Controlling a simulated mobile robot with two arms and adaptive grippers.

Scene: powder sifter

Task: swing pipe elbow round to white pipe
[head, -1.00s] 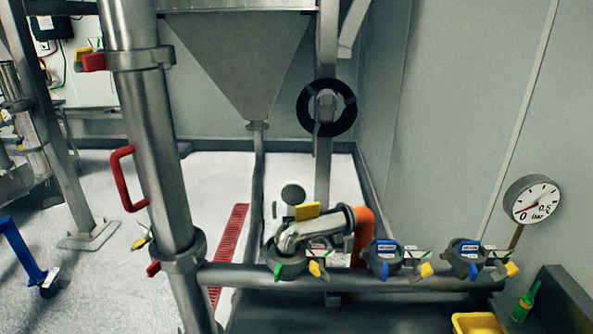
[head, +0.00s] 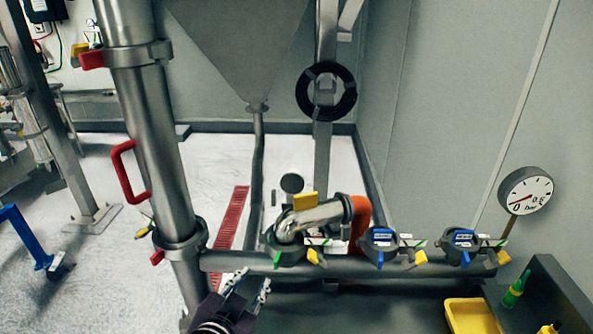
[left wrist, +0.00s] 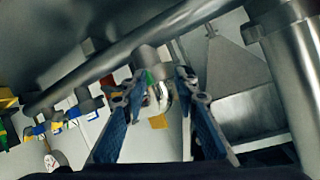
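The shiny metal pipe elbow (head: 318,213) sits over the horizontal pipe with a yellow tab on it. Its right end meets the orange pipe (head: 361,222). A round grey disc (head: 292,183) shows just behind the elbow; I cannot clearly make out a white pipe against the white floor. My left gripper (head: 250,285) is open and empty, below and left of the elbow, apart from it. In the left wrist view the elbow (left wrist: 160,98) shows beyond the spread fingers (left wrist: 158,85). My right gripper is not in view.
The horizontal pipe (head: 400,270) carries valves with blue tags (head: 381,240) right of the elbow. A thick vertical pipe (head: 160,150) with a red handle stands left. A pressure gauge (head: 525,191) and yellow tray (head: 475,316) are at the right. A hopper (head: 245,45) hangs behind.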

